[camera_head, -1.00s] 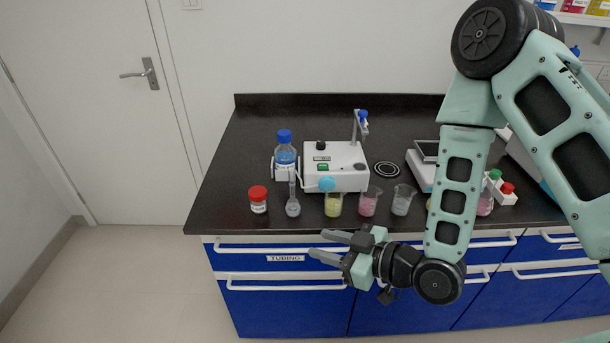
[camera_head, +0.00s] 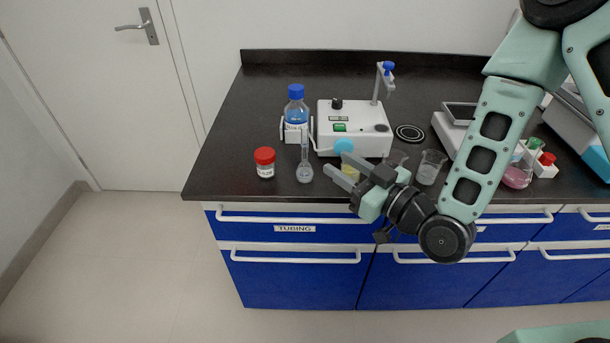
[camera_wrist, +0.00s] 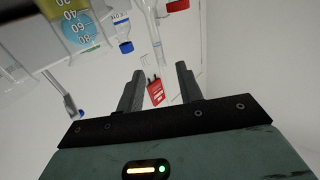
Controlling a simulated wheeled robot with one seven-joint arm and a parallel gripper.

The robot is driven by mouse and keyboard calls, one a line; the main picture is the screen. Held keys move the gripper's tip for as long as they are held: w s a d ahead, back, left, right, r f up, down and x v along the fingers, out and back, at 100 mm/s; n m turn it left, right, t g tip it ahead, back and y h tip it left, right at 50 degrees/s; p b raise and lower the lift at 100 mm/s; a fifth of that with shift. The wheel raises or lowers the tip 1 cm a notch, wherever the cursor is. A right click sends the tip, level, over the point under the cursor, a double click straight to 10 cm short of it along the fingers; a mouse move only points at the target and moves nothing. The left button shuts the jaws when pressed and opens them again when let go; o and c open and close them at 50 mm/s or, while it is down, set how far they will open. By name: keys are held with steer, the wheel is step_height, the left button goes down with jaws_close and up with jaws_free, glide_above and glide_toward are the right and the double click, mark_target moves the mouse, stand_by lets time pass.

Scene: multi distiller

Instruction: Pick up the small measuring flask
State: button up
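The small measuring flask (camera_head: 305,172) stands upright near the counter's front edge, a clear round body with a long thin neck. In the wrist view, which looks upside down, its neck (camera_wrist: 155,35) hangs just beyond the space between my fingertips. My gripper (camera_head: 336,164) is open and empty, to the right of the flask in the head view, with its fingers pointing left towards it. The fingers also show apart in the wrist view (camera_wrist: 160,72). A gap remains between fingers and flask.
A red-lidded jar (camera_head: 265,163) stands left of the flask, a blue-capped bottle (camera_head: 297,115) behind it. A white stirrer device (camera_head: 354,128) is behind my gripper. The yellow beaker (camera_head: 350,170) is partly hidden by my gripper; another beaker (camera_head: 430,167) stands right.

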mark_target(307, 142)
steer(key=b+x, duration=0.5)
steer(key=x, duration=0.1)
steer(key=shift+p+x, duration=0.5)
steer(key=shift+x, duration=2.2)
steer(key=shift+w+d, duration=0.1)
jaws_close()
